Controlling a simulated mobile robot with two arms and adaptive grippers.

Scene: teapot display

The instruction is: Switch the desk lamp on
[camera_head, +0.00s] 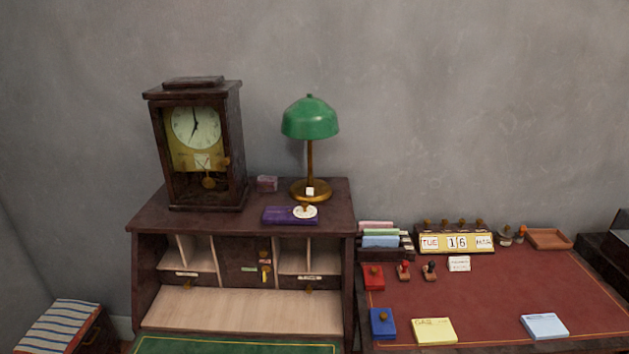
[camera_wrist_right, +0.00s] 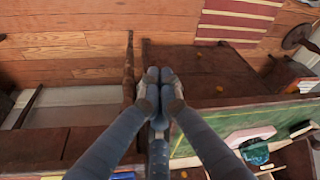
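The desk lamp (camera_head: 310,120) stands upright on top of the dark wooden bureau (camera_head: 150,215), with a green domed shade and a brass stem and base. A small pale square (camera_head: 310,191) shows at the front of its base; I cannot tell whether it is a switch or a tag. I see no glow under the shade. My right gripper (camera_wrist_right: 159,76) shows only in the right wrist view, with its blue-grey fingertips together and nothing seen between them. The lamp is not seen in that view. My left gripper is in neither view.
A pendulum clock (camera_head: 194,140) stands left of the lamp. A purple box (camera_head: 283,215) and a white round piece (camera_head: 305,212) lie in front of its base. A red-topped desk (camera_head: 500,290) with a calendar (camera_head: 456,243) is at right. The wrist view shows wooden floor (camera_wrist_right: 60,55).

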